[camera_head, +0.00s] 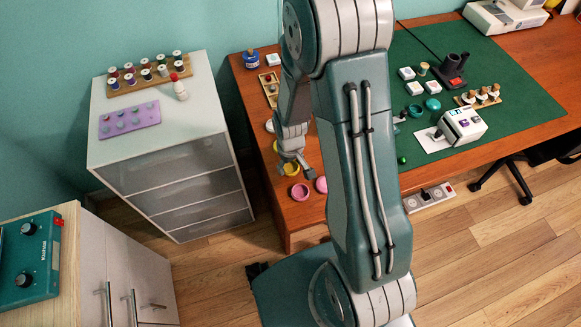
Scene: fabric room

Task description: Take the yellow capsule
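A small round yellow capsule (290,169) lies near the left end of the wooden desk, partly hidden by my gripper. A second yellow round piece (276,146) shows just behind it, mostly covered by the gripper. My gripper (296,162) points down at the yellow capsule, with its fingers apart, right above or around it. I cannot tell whether the fingers touch it.
A pink open round container (300,191) and a pink round piece (321,184) lie close in front. A wooden box (269,88) and a blue bottle (250,59) stand behind. The green mat (505,75) holds several tools. A white drawer cabinet (180,175) stands left.

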